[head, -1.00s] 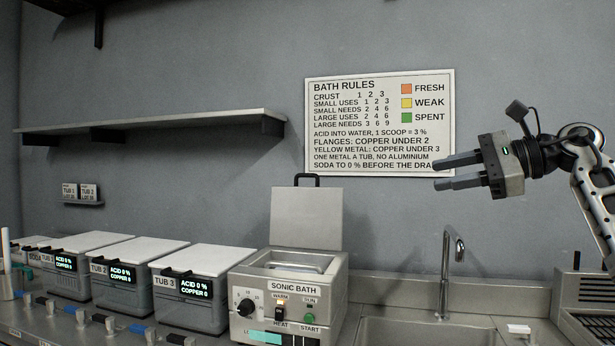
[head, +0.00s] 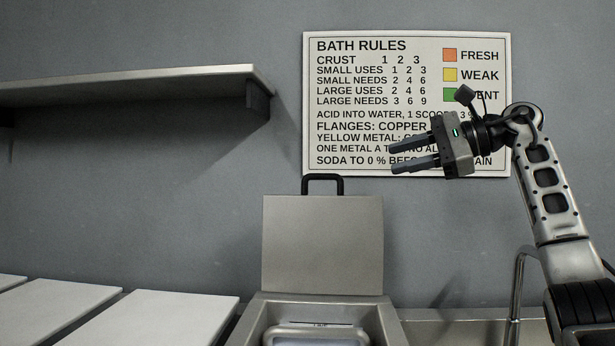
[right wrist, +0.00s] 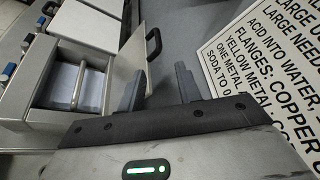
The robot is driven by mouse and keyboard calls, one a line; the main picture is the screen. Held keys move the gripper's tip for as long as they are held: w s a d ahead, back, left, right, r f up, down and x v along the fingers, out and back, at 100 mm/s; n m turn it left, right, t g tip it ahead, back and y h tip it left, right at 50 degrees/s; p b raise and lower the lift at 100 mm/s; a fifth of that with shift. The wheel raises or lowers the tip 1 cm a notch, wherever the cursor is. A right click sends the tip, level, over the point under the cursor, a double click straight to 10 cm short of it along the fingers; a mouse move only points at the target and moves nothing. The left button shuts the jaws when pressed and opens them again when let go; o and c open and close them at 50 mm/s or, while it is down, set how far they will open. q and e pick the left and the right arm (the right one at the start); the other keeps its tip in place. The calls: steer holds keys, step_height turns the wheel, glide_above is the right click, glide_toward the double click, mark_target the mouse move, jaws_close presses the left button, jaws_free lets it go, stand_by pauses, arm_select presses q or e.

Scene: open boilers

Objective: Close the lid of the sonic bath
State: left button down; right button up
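The sonic bath (head: 255,325) stands at the bottom centre of the head view, only its top part in frame. Its lid (head: 322,245) is open and stands upright at the back, with a black handle (head: 322,183) on its top edge. My right gripper (head: 395,158) is open and empty, above and to the right of the lid handle, pointing left. In the right wrist view the open bath (right wrist: 75,88), the lid (right wrist: 125,72) and its handle (right wrist: 153,44) lie beyond the spread fingers (right wrist: 158,88). My left gripper is out of view.
A wall sign (head: 350,165) is behind my right gripper. A shelf (head: 150,82) juts from the wall at upper left. White tub lids (head: 150,318) lie left of the bath, and a tap (head: 518,285) stands at right. The air above the bath is clear.

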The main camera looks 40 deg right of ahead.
mark_target(332, 175)
steer(key=p+x, duration=0.1)
steer(key=x, duration=1.3)
steer(key=shift+w+a+f, duration=0.15)
steer(key=shift+w+a, duration=0.05)
steer(key=shift+a, duration=0.2)
jaws_close()
